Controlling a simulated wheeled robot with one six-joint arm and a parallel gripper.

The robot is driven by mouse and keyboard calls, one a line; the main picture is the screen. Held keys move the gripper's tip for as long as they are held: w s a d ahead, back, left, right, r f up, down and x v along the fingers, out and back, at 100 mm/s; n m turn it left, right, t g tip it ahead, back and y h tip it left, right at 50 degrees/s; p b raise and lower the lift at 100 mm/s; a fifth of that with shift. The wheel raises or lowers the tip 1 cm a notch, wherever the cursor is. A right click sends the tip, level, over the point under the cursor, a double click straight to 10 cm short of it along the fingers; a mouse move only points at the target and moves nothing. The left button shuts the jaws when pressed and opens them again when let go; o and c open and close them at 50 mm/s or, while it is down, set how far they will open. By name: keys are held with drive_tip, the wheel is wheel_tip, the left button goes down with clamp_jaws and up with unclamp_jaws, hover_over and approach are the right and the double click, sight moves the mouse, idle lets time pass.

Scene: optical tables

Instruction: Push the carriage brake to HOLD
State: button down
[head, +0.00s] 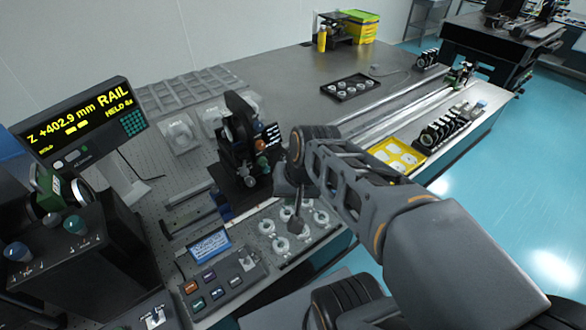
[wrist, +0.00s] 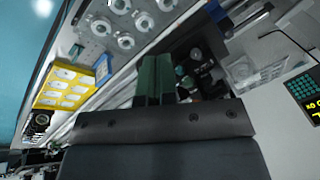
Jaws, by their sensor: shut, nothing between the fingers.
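The black carriage (head: 240,145) stands upright on the rail in the middle of the head view, with knobs and small white labels on its right side. In the wrist view its dark body (wrist: 192,62) is partly hidden behind my fingers. I cannot pick out the brake lever or its position. My gripper (wrist: 153,70) is shut and empty, its greenish fingers in front of the carriage in the wrist view. I cannot tell whether they touch it. In the head view my arm hides the fingertips. The rail display (head: 85,125) shows "Z +402.9 mm", "RAIL" and what looks like "HELD".
Several round white mounts (head: 282,245) sit close below the carriage. A control box with a blue screen (head: 208,244) stands at front left.

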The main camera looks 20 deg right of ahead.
drive_tip(key=w+d+f+m+y+b, duration=0.2)
drive_tip(key=w+f+m+y+b, duration=0.25)
drive_tip(key=f+m, duration=0.35)
drive_tip(key=w+d+f+m+t+y+b, duration=0.2)
drive_tip(key=w+d+m+t+b, duration=0.1)
drive_tip(key=d+m, duration=0.5)
drive_tip(key=w+d+f+m+t+y+b, duration=0.2)
drive_tip(key=w+d+f+m+t+b, duration=0.1)
drive_tip(key=d+m+t, duration=0.4)
drive_tip(key=w+d+m+b, duration=0.1)
drive_tip(key=d+m+b, duration=0.1)
drive_tip(key=shift+d, duration=0.3)
drive_tip(key=shift+a+f, duration=0.1)
drive_tip(key=shift+f, duration=0.05)
drive_tip(key=x, duration=1.4)
drive_tip(key=shift+s, duration=0.15)
